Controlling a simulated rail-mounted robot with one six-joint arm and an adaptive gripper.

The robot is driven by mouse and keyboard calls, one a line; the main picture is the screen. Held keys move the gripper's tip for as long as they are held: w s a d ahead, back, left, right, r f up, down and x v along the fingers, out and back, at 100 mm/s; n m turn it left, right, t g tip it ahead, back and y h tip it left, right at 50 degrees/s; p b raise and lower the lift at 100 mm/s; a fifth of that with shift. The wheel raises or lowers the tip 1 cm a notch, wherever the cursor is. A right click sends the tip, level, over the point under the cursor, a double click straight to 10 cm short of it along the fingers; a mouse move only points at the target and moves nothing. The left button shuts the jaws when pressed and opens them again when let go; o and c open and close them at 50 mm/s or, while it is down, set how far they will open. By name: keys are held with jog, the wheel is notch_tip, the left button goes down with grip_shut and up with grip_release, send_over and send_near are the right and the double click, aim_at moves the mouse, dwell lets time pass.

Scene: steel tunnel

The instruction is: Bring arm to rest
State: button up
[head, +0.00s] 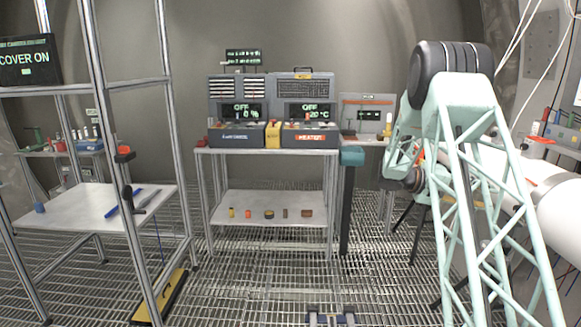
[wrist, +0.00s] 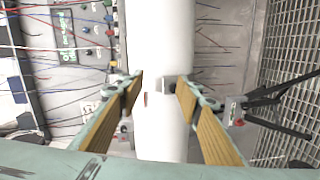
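My arm (head: 465,150), a mint-green lattice with a dark round joint at the top, stands bent at the right of the head view. My gripper (wrist: 160,82) shows in the wrist view with its two tan-padded fingers apart and nothing held between them. A white cylinder (wrist: 160,40) runs down the picture behind the fingers; I cannot tell whether they touch it. In the head view the gripper cannot be made out clearly behind my arm links.
A white cylinder (head: 562,212) lies close to my arm at the right. A bench (head: 262,150) carries control units, one marked HEATER (head: 310,135). A framed rack with a white table (head: 85,210) stands at the left. The grated floor in front is mostly clear. Loose wires (wrist: 60,75) hang beside the gripper.

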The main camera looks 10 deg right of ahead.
jog(key=s+a+r+t+y, duration=0.15)
jog(key=s+a+r, duration=0.35)
jog(key=a, duration=0.5)
jog(key=s+a+r+n+y, duration=0.1)
jog(key=s+a+r+y, duration=0.2)
jog(key=s+a, duration=0.5)
jog(key=s+a+r+t+y, duration=0.15)
jog(key=s+a+r, duration=0.35)
jog(key=a, duration=0.6)
jog(key=s+a+f+n+t+y, duration=0.1)
jog(key=s+a+n+t+y, duration=0.1)
jog(key=s+a, duration=1)
jog(key=s+a+f+n+t+y, duration=0.1)
jog(key=s+a+y, duration=0.5)
jog(key=s+a, duration=0.7)
jog(key=shift+s+a+n+t+y+p, duration=0.35)
jog(key=shift+a+t, duration=1.05)
jog(key=shift+a, duration=2.4)
jog(key=shift+w+f+n, duration=0.1)
jog(key=shift+w+n, duration=0.1)
jog(key=shift+n, duration=0.05)
jog(key=shift+f+b, duration=0.5)
jog(key=shift+b, duration=0.2)
jog(key=shift+r, duration=0.1)
